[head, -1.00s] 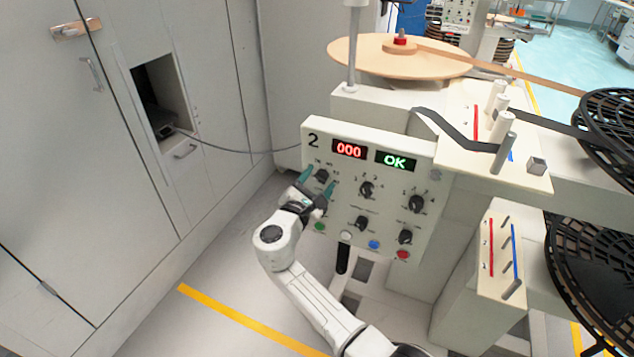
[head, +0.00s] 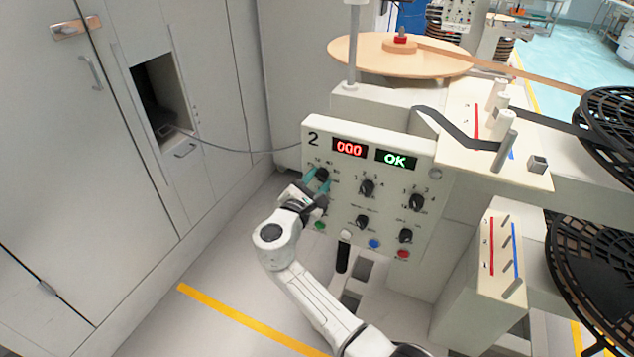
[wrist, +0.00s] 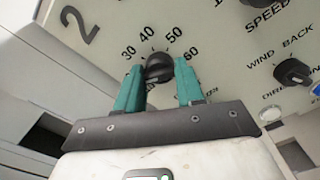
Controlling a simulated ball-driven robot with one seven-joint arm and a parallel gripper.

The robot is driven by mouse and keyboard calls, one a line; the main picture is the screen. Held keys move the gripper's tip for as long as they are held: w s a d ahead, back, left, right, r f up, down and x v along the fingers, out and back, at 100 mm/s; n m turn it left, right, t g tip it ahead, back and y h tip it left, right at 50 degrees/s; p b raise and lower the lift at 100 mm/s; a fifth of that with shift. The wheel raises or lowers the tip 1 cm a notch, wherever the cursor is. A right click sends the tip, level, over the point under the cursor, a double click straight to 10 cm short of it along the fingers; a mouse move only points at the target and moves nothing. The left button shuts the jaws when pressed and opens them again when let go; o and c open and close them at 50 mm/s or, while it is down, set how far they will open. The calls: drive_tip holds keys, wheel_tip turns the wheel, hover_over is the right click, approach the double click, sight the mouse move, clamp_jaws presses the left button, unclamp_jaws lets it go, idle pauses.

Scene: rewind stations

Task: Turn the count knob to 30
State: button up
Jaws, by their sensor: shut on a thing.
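The count knob (wrist: 158,68) is a black knob with the numbers 30, 40, 50 and 60 around it in the wrist view. In the head view the knob (head: 322,173) is at the upper left of the panel, partly hidden by my fingers. My gripper (wrist: 160,72) has its two teal fingers on either side of the knob and is shut on it. In the head view my gripper (head: 317,180) reaches up to the panel from below. I cannot tell exactly which number the knob points to.
The panel (head: 341,193) of station 2 has a red display (head: 349,149) reading 000 and a green display (head: 395,159) reading OK. Other black knobs, such as the wind direction knob (wrist: 293,72), sit close by. Grey cabinets (head: 215,90) stand on the left.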

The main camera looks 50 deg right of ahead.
drive_tip(key=shift+f+b, duration=0.15)
drive_tip(key=shift+b, duration=0.15)
drive_tip(key=m+b, duration=0.4)
drive_tip(key=shift+f+b, duration=0.2)
drive_tip(key=shift+b, duration=0.1)
drive_tip(key=m+b, duration=0.4)
drive_tip(key=shift+r+b, duration=0.2)
drive_tip(key=shift+b, duration=0.15)
drive_tip(key=shift+m, duration=0.3)
drive_tip(key=o, duration=1)
drive_tip(key=shift+r, duration=0.1)
drive_tip(key=v, duration=1.1)
drive_tip(key=shift+d, duration=0.1)
